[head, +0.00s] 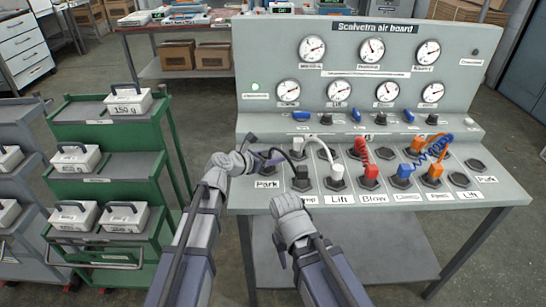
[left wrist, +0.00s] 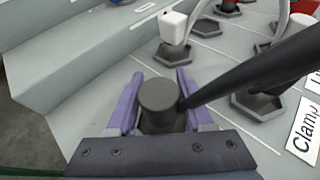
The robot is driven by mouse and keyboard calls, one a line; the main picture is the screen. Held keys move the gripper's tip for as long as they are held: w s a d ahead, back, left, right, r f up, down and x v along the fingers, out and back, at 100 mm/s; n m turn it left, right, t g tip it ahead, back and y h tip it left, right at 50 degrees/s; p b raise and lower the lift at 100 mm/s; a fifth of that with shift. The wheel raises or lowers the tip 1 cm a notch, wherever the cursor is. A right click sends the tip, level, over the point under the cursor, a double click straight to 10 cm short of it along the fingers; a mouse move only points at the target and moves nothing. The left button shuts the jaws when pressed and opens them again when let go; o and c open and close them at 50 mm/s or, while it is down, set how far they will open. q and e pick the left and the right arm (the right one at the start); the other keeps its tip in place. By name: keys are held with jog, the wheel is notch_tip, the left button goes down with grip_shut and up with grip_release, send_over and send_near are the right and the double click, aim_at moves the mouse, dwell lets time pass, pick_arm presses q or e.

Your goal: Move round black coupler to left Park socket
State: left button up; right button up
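The round black coupler (left wrist: 157,97) stands upright between the fingers of my left gripper (left wrist: 158,100) in the left wrist view. The fingers lie against its two sides. In the head view my left gripper (head: 262,160) is over the left Park socket, behind the Park label (head: 267,184), and covers most of the socket. In the left wrist view, a dark base shows under the coupler; how deep the coupler sits is hidden. A black hose (head: 289,153) arcs right from the gripper to another black coupler (head: 302,180). My right gripper (head: 287,222) is at the bench's front edge, its fingers unclear.
White (head: 337,176), red (head: 370,175), blue (head: 403,175) and orange (head: 432,175) couplers with hoses stand to the right. The gauge board (head: 370,65) rises behind. A green cart (head: 112,160) with white weights stands at left.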

pick_arm(q)
jog(key=shift+o, duration=1.4)
jog(key=shift+r, duration=0.1)
jog(key=shift+r+p, duration=0.25)
jog(key=shift+p, duration=0.05)
jog(key=p+v, duration=0.4)
jog(key=v, duration=0.6)
jog(key=shift+s+a, duration=0.15)
jog(key=shift+s, duration=0.1)
jog(key=shift+s+a+r, duration=0.25)
jog(key=shift+s+a, duration=0.15)
jog(key=shift+a, duration=0.1)
